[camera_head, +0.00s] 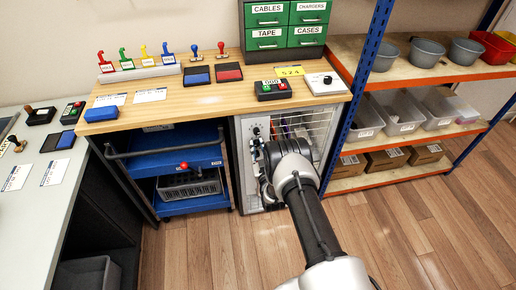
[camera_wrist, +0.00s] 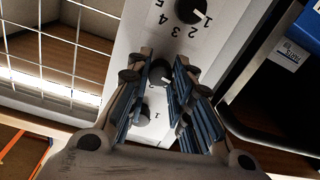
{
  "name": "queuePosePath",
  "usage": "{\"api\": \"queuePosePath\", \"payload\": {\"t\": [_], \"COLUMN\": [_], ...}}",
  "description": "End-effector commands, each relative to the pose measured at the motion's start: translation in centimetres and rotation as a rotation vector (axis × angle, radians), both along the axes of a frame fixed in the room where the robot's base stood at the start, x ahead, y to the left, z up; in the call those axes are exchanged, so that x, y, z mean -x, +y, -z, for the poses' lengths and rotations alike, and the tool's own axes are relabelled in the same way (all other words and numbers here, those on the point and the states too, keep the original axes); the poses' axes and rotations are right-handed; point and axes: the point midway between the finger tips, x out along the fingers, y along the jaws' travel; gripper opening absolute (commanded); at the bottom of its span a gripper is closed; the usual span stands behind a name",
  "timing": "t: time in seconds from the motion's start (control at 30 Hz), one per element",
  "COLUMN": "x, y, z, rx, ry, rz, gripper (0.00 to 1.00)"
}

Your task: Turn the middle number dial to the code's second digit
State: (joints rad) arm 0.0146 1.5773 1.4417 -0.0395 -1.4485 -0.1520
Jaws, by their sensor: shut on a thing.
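The dial panel (camera_head: 248,124) is a pale strip on the left of the wire-fronted cabinet under the bench. In the wrist view the panel (camera_wrist: 143,42) carries black dials in a row with printed digits. The middle dial (camera_wrist: 160,72) sits between my gripper's fingers (camera_wrist: 161,76), which are shut on it and hide much of its face and digits. Another dial (camera_wrist: 190,10) lies beyond it, its white mark toward 1. A third dial (camera_wrist: 140,115) is partly hidden nearer the palm. A yellow card (camera_head: 289,71) on the bench appears to read 524.
Wire mesh (camera_wrist: 60,45) lies left of the panel in the wrist view. A blue cart (camera_head: 190,205) stands left of the cabinet, and shelving (camera_head: 362,90) stands right. A button box (camera_head: 272,90) sits on the bench above. The floor around my arm is clear.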

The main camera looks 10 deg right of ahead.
Motion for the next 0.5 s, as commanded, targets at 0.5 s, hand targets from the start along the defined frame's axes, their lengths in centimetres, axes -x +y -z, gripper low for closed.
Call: {"api": "queuePosePath", "payload": {"t": [0.5], "x": [0.03], "y": [-0.01], "z": [0.05], "rx": [-0.104], "ry": [0.0], "rz": [0.001], "gripper": [0.0]}}
